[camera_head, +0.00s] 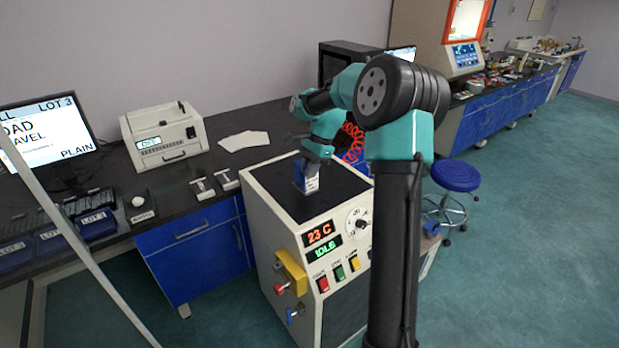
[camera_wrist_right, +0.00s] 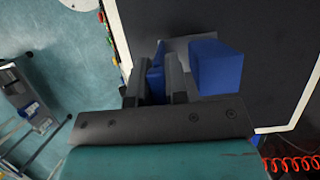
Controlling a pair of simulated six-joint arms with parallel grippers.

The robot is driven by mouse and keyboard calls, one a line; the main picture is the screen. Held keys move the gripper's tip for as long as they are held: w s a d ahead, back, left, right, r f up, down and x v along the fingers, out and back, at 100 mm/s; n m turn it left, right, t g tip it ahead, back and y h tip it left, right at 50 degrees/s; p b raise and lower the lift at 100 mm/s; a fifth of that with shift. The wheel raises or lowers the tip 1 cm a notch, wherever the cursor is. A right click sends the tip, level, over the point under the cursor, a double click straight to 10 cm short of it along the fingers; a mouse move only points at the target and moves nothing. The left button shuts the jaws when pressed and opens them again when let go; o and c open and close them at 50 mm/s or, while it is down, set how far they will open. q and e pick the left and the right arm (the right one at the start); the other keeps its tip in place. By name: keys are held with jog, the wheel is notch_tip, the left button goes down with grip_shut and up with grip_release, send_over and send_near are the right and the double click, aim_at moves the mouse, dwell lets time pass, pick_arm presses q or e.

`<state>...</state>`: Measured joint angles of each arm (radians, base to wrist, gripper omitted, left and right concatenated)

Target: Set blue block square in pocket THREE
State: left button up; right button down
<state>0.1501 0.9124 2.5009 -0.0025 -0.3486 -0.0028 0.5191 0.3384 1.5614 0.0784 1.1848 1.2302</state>
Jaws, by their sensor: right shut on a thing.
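My right gripper (camera_head: 309,180) points down over the black top of the cream rheometer cabinet (camera_head: 275,240). In the right wrist view its fingers (camera_wrist_right: 157,78) are shut on a narrow blue piece (camera_wrist_right: 157,62), mostly hidden between them. A larger blue block (camera_wrist_right: 216,68) is just right of the fingers, apart from the held piece in the picture. A grey plate (camera_wrist_right: 180,47) shows behind the fingers. In the head view a small blue patch (camera_head: 299,172) shows beside the fingertips. I cannot make out a pocket marked THREE. My left gripper is not in view.
The cabinet front has displays reading 23 C and IDLE (camera_head: 327,247), switches and a dial. A cream instrument (camera_head: 165,135), white papers (camera_head: 244,141) and blue LOT 3 trays (camera_head: 95,222) are on the dark bench. A blue stool (camera_head: 455,177) stands right.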

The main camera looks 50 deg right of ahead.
aim_at(304, 192)
jog(key=shift+w+d, duration=0.3)
jog(key=shift+d, duration=0.1)
jog(key=shift+f, duration=1.75)
jog(key=shift+f, duration=0.25)
jog(key=c, duration=1.1)
grip_release()
jog(key=v, duration=1.2)
jog(key=shift+r, duration=0.25)
